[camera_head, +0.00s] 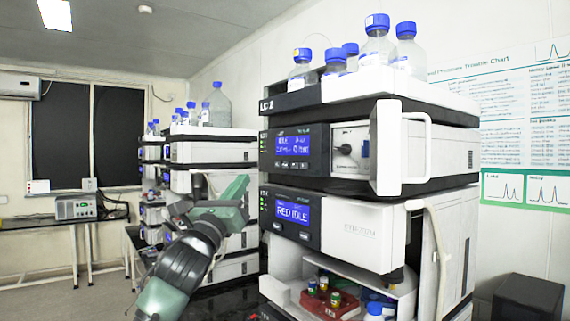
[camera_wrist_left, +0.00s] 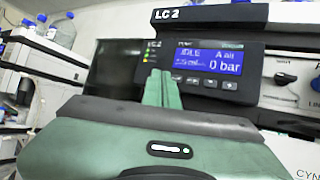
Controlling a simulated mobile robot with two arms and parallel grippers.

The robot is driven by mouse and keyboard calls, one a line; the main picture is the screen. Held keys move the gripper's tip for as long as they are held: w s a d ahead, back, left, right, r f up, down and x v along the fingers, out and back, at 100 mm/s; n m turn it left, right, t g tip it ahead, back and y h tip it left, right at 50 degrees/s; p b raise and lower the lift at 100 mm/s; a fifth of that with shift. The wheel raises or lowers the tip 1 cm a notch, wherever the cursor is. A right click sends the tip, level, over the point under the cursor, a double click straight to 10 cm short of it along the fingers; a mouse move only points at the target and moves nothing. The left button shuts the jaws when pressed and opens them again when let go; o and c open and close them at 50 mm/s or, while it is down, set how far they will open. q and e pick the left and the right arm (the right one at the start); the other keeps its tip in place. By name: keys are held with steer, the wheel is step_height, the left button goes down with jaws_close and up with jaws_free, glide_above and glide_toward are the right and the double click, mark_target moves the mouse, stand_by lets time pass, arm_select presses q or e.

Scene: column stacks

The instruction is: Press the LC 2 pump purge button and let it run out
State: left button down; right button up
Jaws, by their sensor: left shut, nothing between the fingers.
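The LC 2 stack stands right of centre in the head view. Its pump module carries a dark control panel (camera_head: 293,148) with a lit blue display (camera_head: 292,145), and a row of small buttons (camera_head: 292,165) below it. In the left wrist view the display (camera_wrist_left: 209,60) reads IDLE and 0 bar, with buttons (camera_wrist_left: 203,81) beneath. My left gripper (camera_head: 242,186) is low and left of the panel in the head view. Its green fingers (camera_wrist_left: 159,82) are shut and empty, appearing in front of the panel's left part, left of most buttons. Contact cannot be told. My right gripper is not in view.
Blue-capped bottles (camera_head: 376,43) stand in the tray on top of the stack. A pale module door (camera_head: 400,150) stands out at the right. A lower module display (camera_head: 292,212) also reads IDLE. Another instrument stack (camera_head: 205,152) stands behind, at the left.

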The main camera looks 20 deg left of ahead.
mark_target(286, 165)
arm_select(q)
steer(key=r, duration=0.1)
steer(key=s+r, duration=0.1)
steer(key=r+m, duration=0.1)
steer(key=shift+s+d+r+t, duration=0.1)
steer(key=shift+s+d+t, duration=0.05)
steer(key=shift+s+t, duration=0.2)
steer(key=shift+w, duration=0.1)
steer(key=w+d+p, duration=0.1)
steer(key=w+d, duration=0.4)
steer(key=w, duration=0.1)
steer(key=shift+w+d, duration=0.2)
steer(key=shift+w, duration=0.15)
steer(key=shift+w, duration=0.1)
stand_by(1.8)
steer(key=shift+w+d, duration=0.25)
steer(key=shift+d, duration=0.05)
